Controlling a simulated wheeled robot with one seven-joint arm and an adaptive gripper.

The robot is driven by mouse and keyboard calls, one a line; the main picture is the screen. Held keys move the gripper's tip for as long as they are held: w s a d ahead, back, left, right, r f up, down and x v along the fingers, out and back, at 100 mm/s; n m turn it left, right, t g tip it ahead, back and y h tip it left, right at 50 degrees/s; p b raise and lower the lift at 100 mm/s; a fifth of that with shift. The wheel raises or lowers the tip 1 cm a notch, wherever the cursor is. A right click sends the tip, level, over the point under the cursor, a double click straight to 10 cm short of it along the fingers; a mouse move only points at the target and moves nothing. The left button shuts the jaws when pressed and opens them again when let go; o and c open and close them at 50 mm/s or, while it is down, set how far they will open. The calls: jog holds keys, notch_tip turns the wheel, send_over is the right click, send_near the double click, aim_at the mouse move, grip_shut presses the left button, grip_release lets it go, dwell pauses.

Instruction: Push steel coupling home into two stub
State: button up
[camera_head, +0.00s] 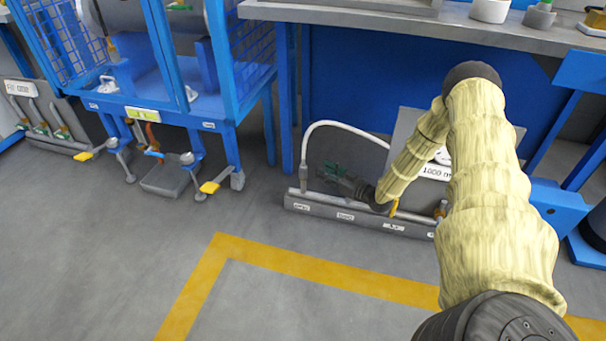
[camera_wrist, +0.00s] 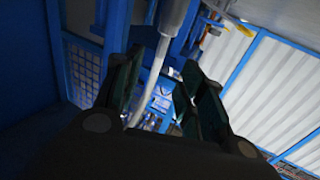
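A white hose (camera_head: 340,123) arches over the grey rail in the head view, and its left end runs down into a small grey steel coupling (camera_head: 303,178) at the rail's left end. In the wrist view the grey cylinder of the coupling (camera_wrist: 175,14) is at the top, with the hose (camera_wrist: 152,82) running down from it. My gripper (camera_head: 333,170) has dark green fingers and is low over the rail, just right of the coupling. In the wrist view my gripper (camera_wrist: 166,72) is open, with the hose showing between the fingers, apparently beyond them. Whether the coupling is seated cannot be told.
The rail (camera_head: 320,212) stands on the floor with several small labels, too small to read surely. My arm hides its right part. A workbench (camera_head: 400,28) overhangs behind it. A blue caged cart (camera_head: 165,105) stands left. The floor in front is clear, with yellow lines.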

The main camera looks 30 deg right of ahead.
aim_at(303, 166)
jog(key=shift+f+b+x, duration=0.15)
jog(key=shift+b+x, duration=1.2)
jog(key=shift+x, duration=1.25)
jog(key=shift+f+b+x, duration=0.2)
jog(key=shift+b+x, duration=1.1)
jog(key=shift+x, duration=1.25)
jog(key=shift+a+r, duration=0.1)
grip_shut()
